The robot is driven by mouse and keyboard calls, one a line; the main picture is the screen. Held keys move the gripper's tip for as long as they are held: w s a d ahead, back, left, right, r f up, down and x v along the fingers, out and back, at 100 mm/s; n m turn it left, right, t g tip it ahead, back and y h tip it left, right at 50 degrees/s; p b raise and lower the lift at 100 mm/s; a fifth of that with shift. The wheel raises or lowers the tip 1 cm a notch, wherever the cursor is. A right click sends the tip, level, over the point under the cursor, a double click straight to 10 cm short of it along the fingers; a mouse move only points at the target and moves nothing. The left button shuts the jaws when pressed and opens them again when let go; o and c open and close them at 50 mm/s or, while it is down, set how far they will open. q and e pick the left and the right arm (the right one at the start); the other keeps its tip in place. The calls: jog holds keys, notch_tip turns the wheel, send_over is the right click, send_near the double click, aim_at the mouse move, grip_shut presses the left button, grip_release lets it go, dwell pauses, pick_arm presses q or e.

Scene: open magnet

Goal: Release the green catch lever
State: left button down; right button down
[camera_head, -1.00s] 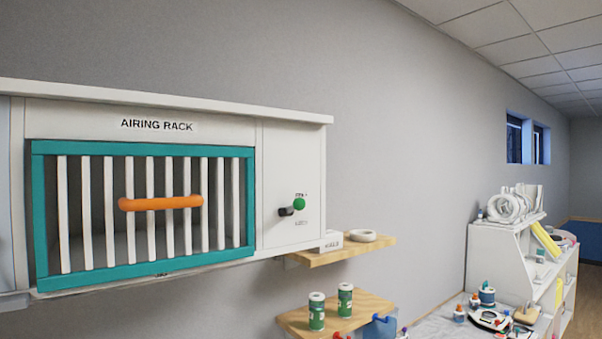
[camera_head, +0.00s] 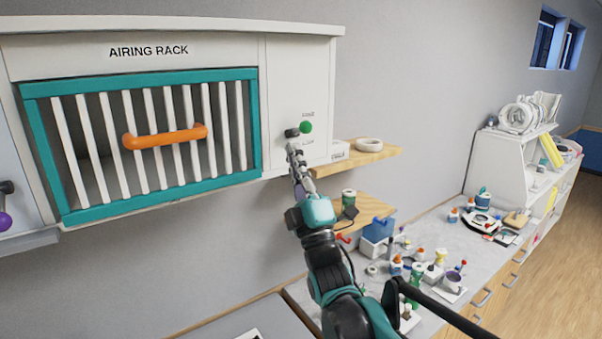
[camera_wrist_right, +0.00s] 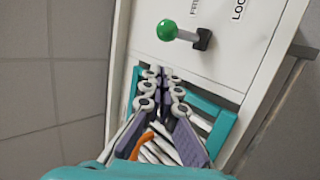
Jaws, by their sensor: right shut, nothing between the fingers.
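The green catch lever (camera_head: 305,127) is on the right panel of the white airing rack cabinet (camera_head: 300,70). It has a round green knob and a dark pivot. In the right wrist view the green knob (camera_wrist_right: 167,30) sits on a grey rod that runs to a black block on the panel. My right gripper (camera_head: 292,150) is shut and empty, just below the lever and apart from it in the right wrist view (camera_wrist_right: 165,72). The teal-framed barred door (camera_head: 150,205) with its orange handle (camera_head: 166,137) appears closed. My left gripper is not in view.
A wooden shelf (camera_head: 385,153) with a white ring juts out right of the cabinet, and a lower shelf (camera_head: 376,206) holds a green can. A cluttered counter (camera_head: 400,232) stands at the lower right. A purple knob (camera_head: 4,221) shows at the left edge.

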aim_at(307, 133)
jog(key=w+d, duration=0.1)
jog(key=w+r, duration=0.1)
jog(key=shift+w+d+r+p, duration=0.15)
jog(key=shift+w+d+p, duration=0.2)
jog(key=shift+s, duration=0.1)
jog(key=shift+w+d+r+n+g+p, duration=0.15)
jog(key=shift+r+g+p, duration=0.1)
jog(key=shift+r+p, duration=0.3)
jog(key=shift+w+d+r+n+g+p, duration=0.15)
jog(key=shift+r+g+p, duration=0.15)
jog(key=shift+r, duration=0.4)
